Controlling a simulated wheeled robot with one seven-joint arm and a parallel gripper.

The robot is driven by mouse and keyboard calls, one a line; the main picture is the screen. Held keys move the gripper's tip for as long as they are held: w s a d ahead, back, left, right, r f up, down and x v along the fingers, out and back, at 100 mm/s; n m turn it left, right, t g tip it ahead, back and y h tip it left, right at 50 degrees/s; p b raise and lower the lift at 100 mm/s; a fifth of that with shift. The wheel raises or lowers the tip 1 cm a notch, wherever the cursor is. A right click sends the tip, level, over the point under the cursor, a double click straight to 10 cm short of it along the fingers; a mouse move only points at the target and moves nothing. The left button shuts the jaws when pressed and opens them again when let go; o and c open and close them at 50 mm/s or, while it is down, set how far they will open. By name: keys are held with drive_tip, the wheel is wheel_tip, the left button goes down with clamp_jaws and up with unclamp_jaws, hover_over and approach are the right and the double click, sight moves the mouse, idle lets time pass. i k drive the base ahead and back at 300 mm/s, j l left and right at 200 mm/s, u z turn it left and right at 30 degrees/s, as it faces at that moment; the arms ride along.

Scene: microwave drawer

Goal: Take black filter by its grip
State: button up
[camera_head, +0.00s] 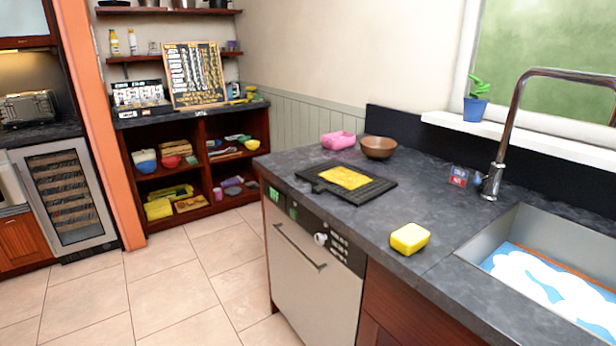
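A flat black ribbed piece, which looks like the black filter (368,192), lies on the dark stone counter above the white dishwasher. A yellow patch or cloth (345,177) covers part of its top. A small raised bit shows near its front left edge; I cannot tell whether that is the grip. Nothing is touching the filter apart from the yellow piece and the counter. My gripper is not in view.
The counter (430,262) also holds a yellow sponge (410,238), a brown bowl (378,147) and a pink item (338,140). A tall faucet (497,165) and a sink (485,243) are at right. The dishwasher (306,284) has a protruding handle. Tiled floor is clear at left.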

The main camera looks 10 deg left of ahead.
sight(357, 187)
drive_tip(key=u, duration=0.35)
drive_tip(key=i+j+z, duration=0.1)
drive_tip(key=i+j, duration=0.2)
drive_tip(key=i, duration=0.15)
drive_tip(key=i+j, duration=0.35)
drive_tip(key=i+l+z, duration=0.05)
drive_tip(key=i, duration=0.1)
